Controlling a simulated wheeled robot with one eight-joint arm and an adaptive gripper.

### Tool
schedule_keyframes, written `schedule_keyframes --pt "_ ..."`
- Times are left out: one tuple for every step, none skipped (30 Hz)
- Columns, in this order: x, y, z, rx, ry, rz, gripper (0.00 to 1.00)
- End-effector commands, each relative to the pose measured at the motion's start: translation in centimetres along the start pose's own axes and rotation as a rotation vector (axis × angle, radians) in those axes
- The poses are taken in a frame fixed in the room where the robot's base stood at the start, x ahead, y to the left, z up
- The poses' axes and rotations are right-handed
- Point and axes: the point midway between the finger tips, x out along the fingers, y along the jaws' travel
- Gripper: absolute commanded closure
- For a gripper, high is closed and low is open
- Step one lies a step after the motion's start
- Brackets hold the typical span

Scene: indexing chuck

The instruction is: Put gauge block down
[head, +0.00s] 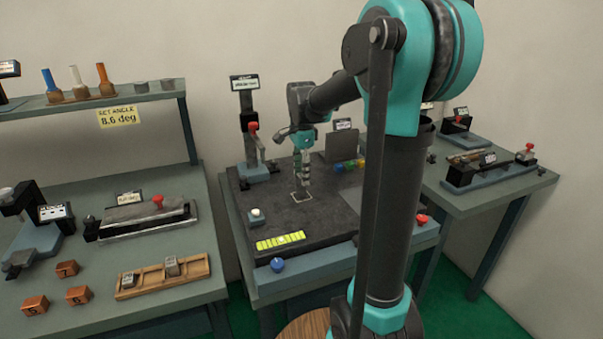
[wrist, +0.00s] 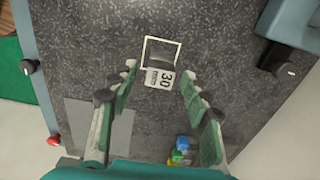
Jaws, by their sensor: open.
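A grey gauge block with a white face marked 30 (wrist: 160,78) stands on the dark speckled plate, at the white square outline (wrist: 161,39) in the wrist view. Its far end lies within the outline and its labelled face overlaps the near side. My gripper (wrist: 158,76) is open, one green-padded finger on each side of the block, with a visible gap on both sides. In the head view my gripper (head: 304,178) points down over the white outline (head: 302,199); the block is hard to make out there.
A gauge stand (head: 249,130) with a red knob stands left of my gripper. A grey panel (head: 342,145) and several coloured pieces (head: 350,164) are behind right. A white button (head: 257,215) and a yellow-green strip (head: 280,241) lie in front. A wooden tray (head: 190,275) holds two blocks.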

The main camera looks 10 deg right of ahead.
Motion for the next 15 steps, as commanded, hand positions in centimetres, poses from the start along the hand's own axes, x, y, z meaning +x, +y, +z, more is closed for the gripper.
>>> schedule_keyframes --pt "-0.1 0.0 0.0 0.0 0.0 0.0 0.52" --pt "-0.1 0.0 0.0 0.0 0.0 0.0 0.52" --pt "-0.3 0.0 0.0 0.0 0.0 0.0 0.52" --pt "-0.5 0.0 0.0 0.0 0.0 0.0 0.52" --pt "-0.8 0.0 0.0 0.0 0.0 0.0 0.52" --pt "-1.2 0.0 0.0 0.0 0.0 0.0 0.52" --pt "-1.6 0.0 0.0 0.0 0.0 0.0 0.52" --pt "-2.2 0.0 0.0 0.0 0.0 0.0 0.52" --pt "-2.9 0.1 0.0 0.0 0.0 0.0 0.52" --pt "-3.5 0.0 0.0 0.0 0.0 0.0 0.52" --pt "-4.1 0.0 0.0 0.0 0.0 0.0 0.52" --pt "-5.0 0.0 0.0 0.0 0.0 0.0 0.52" --pt "-5.6 0.1 0.0 0.0 0.0 0.0 0.52" --pt "-6.3 0.0 0.0 0.0 0.0 0.0 0.52" --pt "-7.1 0.0 0.0 0.0 0.0 0.0 0.52"
